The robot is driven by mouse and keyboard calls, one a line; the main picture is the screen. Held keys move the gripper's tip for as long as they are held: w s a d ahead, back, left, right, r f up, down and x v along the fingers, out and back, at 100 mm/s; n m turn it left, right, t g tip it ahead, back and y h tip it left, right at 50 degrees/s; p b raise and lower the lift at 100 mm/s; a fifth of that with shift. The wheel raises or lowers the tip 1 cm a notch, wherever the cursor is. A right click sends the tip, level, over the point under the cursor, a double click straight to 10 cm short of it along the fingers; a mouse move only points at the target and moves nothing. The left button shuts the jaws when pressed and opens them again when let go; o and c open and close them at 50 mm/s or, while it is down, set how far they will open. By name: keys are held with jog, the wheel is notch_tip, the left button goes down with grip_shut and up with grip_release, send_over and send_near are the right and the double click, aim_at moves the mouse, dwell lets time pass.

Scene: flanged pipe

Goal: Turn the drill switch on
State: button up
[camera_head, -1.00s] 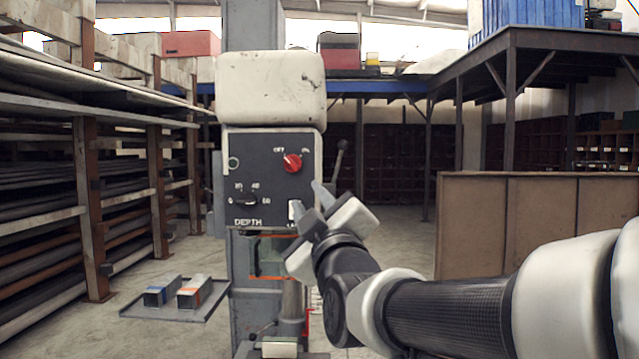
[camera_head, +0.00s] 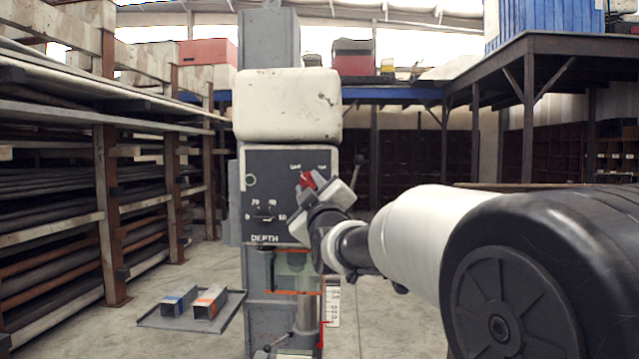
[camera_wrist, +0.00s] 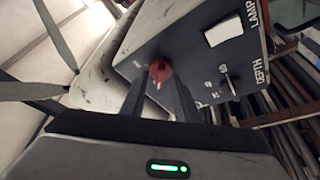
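The red drill switch (camera_head: 307,180) is a round knob high on the drill's dark control panel (camera_head: 262,185), below the OFF and ON labels. In the head view my gripper (camera_head: 315,187) is at the switch and covers its lower part. In the wrist view the red switch (camera_wrist: 160,70) shows between and just beyond the tips of my gripper (camera_wrist: 157,88). The fingers are apart, with a gap on either side of the knob. I cannot tell whether either finger touches it. The fingers hold nothing.
The depth dial (camera_head: 264,213) sits lower left on the panel. The white lamp switch (camera_wrist: 223,31) shows in the wrist view. A lever (camera_head: 357,165) stands right of the drill head. A tray (camera_head: 225,318) with two metal pieces is at lower left. Racks line the left.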

jog(key=shift+w+r, duration=0.1)
jog(key=shift+w, duration=0.15)
grip_shut()
